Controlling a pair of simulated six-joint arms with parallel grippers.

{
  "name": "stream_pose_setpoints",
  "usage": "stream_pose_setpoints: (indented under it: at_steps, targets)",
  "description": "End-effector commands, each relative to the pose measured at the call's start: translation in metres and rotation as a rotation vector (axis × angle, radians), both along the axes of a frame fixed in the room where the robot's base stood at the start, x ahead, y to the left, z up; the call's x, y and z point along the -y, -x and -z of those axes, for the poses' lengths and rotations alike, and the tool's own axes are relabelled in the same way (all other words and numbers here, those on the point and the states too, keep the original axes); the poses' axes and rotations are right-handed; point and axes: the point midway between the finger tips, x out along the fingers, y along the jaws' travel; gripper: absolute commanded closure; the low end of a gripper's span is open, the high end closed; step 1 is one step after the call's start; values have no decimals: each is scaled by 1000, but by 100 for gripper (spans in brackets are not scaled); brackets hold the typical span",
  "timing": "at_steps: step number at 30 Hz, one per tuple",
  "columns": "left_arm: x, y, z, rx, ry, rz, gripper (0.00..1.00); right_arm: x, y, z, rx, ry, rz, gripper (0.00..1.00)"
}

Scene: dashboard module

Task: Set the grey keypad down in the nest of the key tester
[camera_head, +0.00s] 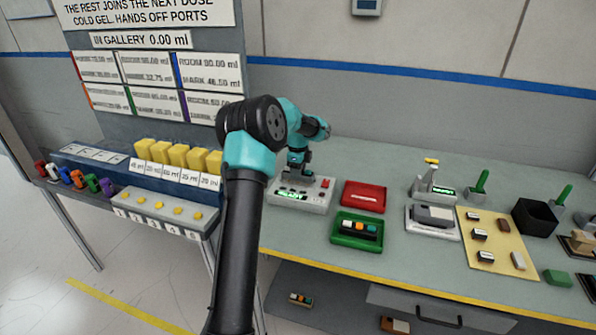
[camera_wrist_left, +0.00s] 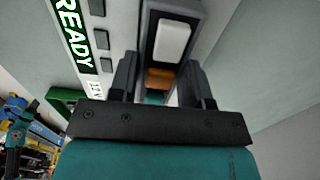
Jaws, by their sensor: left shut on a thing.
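My left gripper (camera_head: 298,174) is over the key tester (camera_head: 313,200), a pale grey box with a green READY display and a red part at its right. In the left wrist view the gripper (camera_wrist_left: 161,70) is shut on the grey keypad (camera_wrist_left: 197,20). The keypad shows a white key, an orange key and a bit of teal between the fingers. It lies alongside the tester's display (camera_wrist_left: 74,32) and small grey buttons. The keypad's underside and the nest are hidden, so I cannot tell whether it touches the nest. My right gripper is not in view.
A red tray (camera_head: 364,207) stands close right of the tester. A green tray (camera_head: 341,237) with a keypad of coloured keys is in front of it. Farther right are a white-based device (camera_head: 417,226), a tan board (camera_head: 496,242) and a black box (camera_head: 535,218). Yellow blocks (camera_head: 178,156) stand left.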

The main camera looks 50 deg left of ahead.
Motion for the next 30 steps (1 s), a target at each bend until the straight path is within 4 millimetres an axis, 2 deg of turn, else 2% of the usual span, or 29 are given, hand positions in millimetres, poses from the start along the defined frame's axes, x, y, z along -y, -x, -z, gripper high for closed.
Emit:
stream_pose_setpoints:
  at_steps: [17, 30]
  targets:
    - [0, 0, 0, 0, 0, 0, 82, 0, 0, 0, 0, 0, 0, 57]
    - [0, 0, 8, 0, 0, 0, 82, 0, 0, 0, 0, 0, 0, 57]
